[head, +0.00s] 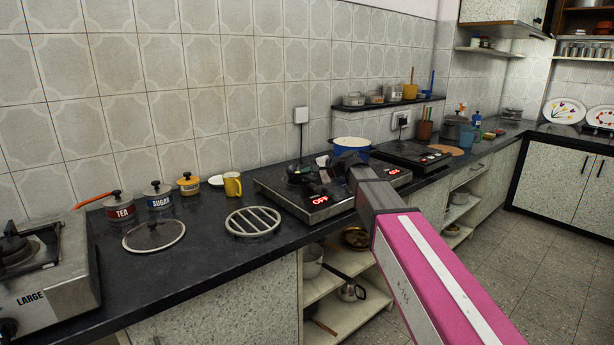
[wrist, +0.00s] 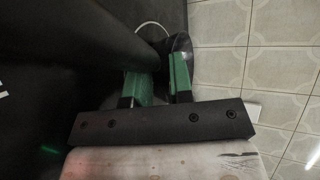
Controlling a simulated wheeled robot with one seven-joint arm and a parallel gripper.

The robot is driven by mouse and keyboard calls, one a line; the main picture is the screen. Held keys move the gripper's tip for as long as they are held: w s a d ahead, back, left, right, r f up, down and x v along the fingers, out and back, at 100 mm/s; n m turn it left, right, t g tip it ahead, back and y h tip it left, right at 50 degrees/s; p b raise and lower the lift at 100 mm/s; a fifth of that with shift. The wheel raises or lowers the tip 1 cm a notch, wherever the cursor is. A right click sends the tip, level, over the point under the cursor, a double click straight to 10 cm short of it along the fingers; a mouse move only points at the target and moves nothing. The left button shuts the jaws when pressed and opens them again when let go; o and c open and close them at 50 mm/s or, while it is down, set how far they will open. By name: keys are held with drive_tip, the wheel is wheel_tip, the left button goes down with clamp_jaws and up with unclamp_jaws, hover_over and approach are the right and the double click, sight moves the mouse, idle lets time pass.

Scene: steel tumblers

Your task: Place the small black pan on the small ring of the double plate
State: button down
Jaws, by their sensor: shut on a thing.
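The double plate (head: 279,187) is a dark hob with a silver edge on the counter. Its left display reads OFF and its right one appears to read ON. A small dark shape, apparently the black pan (head: 302,172), is over its left half, partly hidden by my gripper (head: 330,167). In the wrist view, my gripper's green fingers (wrist: 162,82) are close together on a dark part, apparently the pan's handle. I cannot tell whether the pan touches the plate. The rings are not clearly visible.
A blue pot (head: 352,144) stands at the plate's right rear. A round metal trivet (head: 253,221), a glass lid (head: 153,236) and a yellow mug (head: 233,185) are to the left. Another dark hob (head: 410,153) stands to the right. The tiled wall is close behind.

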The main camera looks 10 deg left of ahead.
drive_tip(key=c, duration=1)
unclamp_jaws()
drive_tip(key=v, duration=1.2)
